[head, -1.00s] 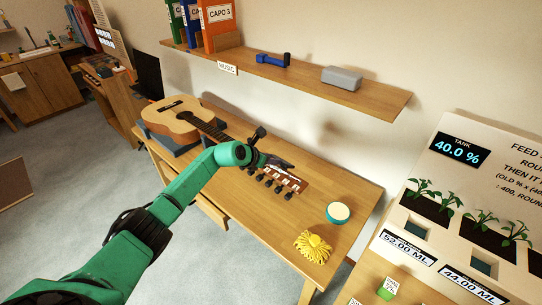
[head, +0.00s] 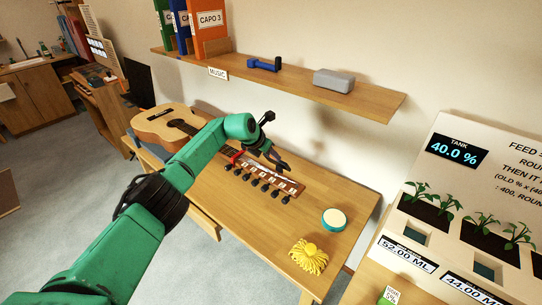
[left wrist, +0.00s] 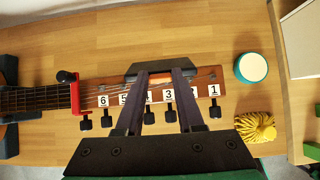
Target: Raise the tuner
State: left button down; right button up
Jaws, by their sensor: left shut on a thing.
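My left gripper (head: 277,157) is above the guitar's headstock in the head view. In the left wrist view its two dark fingers (left wrist: 163,73) are shut on a dark grey block, the tuner (left wrist: 160,67), which spans both fingertips. The guitar (head: 165,122) lies on the bench with its neck towards the right. Its headstock (left wrist: 207,77) carries numbered white labels and black pegs, partly hidden by the fingers. A red capo (left wrist: 75,97) sits on the neck to the left of the headstock. My right gripper is out of view.
A round teal-rimmed tin (head: 334,219) and a yellow tasselled thing (head: 309,257) lie on the wooden bench (head: 240,222) to the right. A wall shelf (head: 300,88) above holds binders, a blue tool (head: 264,64) and a grey box (head: 333,79). A planter panel stands at right.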

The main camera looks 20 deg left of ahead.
pick_arm(q)
jog(key=shift+w+r, duration=0.2)
jog(key=shift+r, duration=0.2)
dwell(0.5)
jog(key=c, duration=0.6)
grip_release()
jog(key=shift+o, duration=0.4)
jog(key=shift+s+f, duration=0.1)
jog(key=shift+f, duration=0.1)
